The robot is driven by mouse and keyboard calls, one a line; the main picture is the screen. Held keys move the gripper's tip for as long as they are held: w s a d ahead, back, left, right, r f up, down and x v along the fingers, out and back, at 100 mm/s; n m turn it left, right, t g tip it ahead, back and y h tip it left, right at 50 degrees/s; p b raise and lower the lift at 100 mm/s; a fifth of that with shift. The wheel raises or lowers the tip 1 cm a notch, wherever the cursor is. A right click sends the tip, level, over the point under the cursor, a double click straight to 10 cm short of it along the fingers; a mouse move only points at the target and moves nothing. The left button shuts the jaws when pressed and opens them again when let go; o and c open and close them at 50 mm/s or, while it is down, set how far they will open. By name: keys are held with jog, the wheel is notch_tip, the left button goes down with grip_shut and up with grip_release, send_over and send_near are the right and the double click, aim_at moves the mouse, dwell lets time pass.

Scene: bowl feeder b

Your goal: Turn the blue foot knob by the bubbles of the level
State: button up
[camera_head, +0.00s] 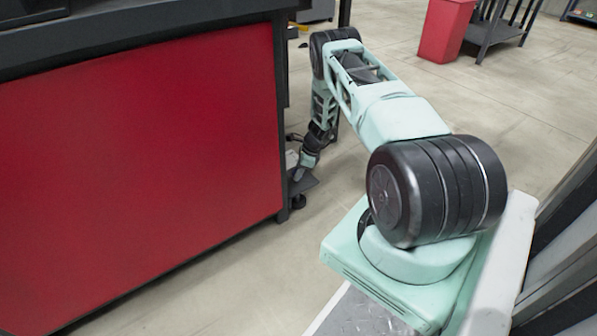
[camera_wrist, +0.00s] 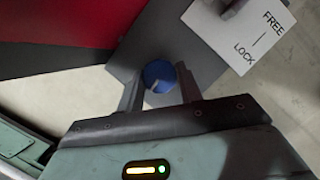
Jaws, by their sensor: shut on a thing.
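The blue foot knob (camera_wrist: 158,74) is round and sits on a dark grey plate (camera_wrist: 205,62) in the wrist view. My gripper (camera_wrist: 160,84) has one finger on each side of the knob and is shut on it. The fingers hide part of the plate around the knob. In the head view my gripper (camera_head: 304,168) is low by the corner of the red-panelled bench, and the knob cannot be made out there. No level or bubbles can be made out in either view.
A white card (camera_wrist: 242,32) marked FREE and LOCK lies beside the knob, with a grey part over its top edge. The red-panelled bench (camera_head: 140,150) fills the left. A black foot (camera_head: 298,201) stands under the plate. Open floor (camera_head: 340,190) lies to the right.

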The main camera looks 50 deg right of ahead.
jog(key=n, duration=0.1)
jog(key=n+y+b, duration=0.1)
jog(key=n, duration=0.1)
jog(key=shift+w+d+f+n+g, duration=0.1)
jog(key=shift+d+n+g, duration=0.05)
jog(key=shift+n+g, duration=0.2)
jog(key=n+g+b, duration=0.1)
jog(key=n, duration=0.2)
jog(key=shift+w+n+g+b, duration=0.1)
jog(key=shift+n+g+b, duration=0.15)
jog(key=shift+b, duration=0.05)
jog(key=n+b, duration=0.1)
jog(key=n, duration=0.1)
jog(key=n+g+b, duration=0.1)
jog(key=n, duration=0.1)
jog(key=shift+w+g+y, duration=0.1)
jog(key=shift+g+y, duration=0.2)
jog(key=shift+n+g+b, duration=0.4)
jog(key=shift+n+g, duration=0.1)
jog(key=shift+n, duration=0.9)
jog(key=o, duration=1)
jog(key=p+v, duration=0.5)
jog(key=v, duration=1.2)
jog(key=shift+w+r+p, duration=0.2)
jog(key=shift+r+p, duration=0.15)
jog(key=shift+p, duration=0.05)
